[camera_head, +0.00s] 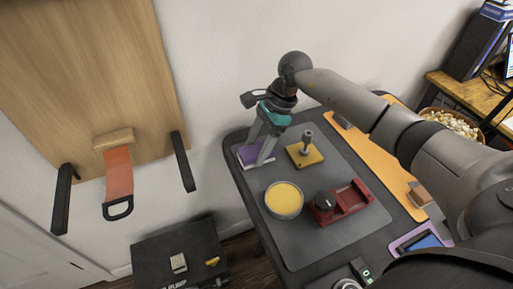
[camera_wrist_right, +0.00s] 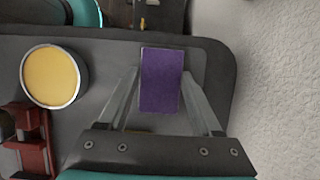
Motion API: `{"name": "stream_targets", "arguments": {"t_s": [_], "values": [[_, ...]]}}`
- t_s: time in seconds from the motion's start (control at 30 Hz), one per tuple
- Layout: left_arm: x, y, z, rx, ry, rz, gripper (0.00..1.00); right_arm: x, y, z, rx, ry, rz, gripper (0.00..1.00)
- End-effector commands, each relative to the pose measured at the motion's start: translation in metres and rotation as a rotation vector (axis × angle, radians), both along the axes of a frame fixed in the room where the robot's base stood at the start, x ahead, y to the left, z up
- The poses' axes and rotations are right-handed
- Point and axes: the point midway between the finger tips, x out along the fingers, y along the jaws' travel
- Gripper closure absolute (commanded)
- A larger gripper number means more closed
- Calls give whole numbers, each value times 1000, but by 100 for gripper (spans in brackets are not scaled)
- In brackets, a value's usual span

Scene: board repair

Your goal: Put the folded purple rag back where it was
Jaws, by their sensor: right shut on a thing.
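The folded purple rag (camera_head: 250,155) lies at the left end of the dark table, near its far-left corner. It also shows as a flat purple rectangle between the fingers in the right wrist view (camera_wrist_right: 161,80). My right gripper (camera_head: 262,163) reaches down to it and is shut on the rag, with one finger on each side (camera_wrist_right: 158,90). The rag is at or very near the grey mat; I cannot tell whether it touches. The fingers cover part of it in the head view. My left gripper is not in view.
A yellow block with a metal post (camera_head: 304,155) stands right of the rag. A round yellow-topped tin (camera_head: 284,200) and a red fixture with a black knob (camera_head: 343,203) are nearer. The grey mat (camera_head: 305,248) is bare in front. A black box (camera_head: 180,250) stands below left.

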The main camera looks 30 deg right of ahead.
Motion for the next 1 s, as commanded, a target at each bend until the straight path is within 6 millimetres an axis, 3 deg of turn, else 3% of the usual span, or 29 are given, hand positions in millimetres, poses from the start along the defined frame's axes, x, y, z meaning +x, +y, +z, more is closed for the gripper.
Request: {"name": "stream_targets", "arguments": {"t_s": [0.33, 0.37, 0.6, 1.0], "values": [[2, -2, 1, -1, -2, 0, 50, 1, 0, -2, 1, -2, 0, 78], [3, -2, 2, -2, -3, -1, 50, 0, 0, -2, 1, -2, -1, 32], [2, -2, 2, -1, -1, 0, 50, 0, 0, -1, 0, -2, -1, 5], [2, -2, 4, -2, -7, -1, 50, 1, -2, 4, 0, -3, -1, 4]]}}
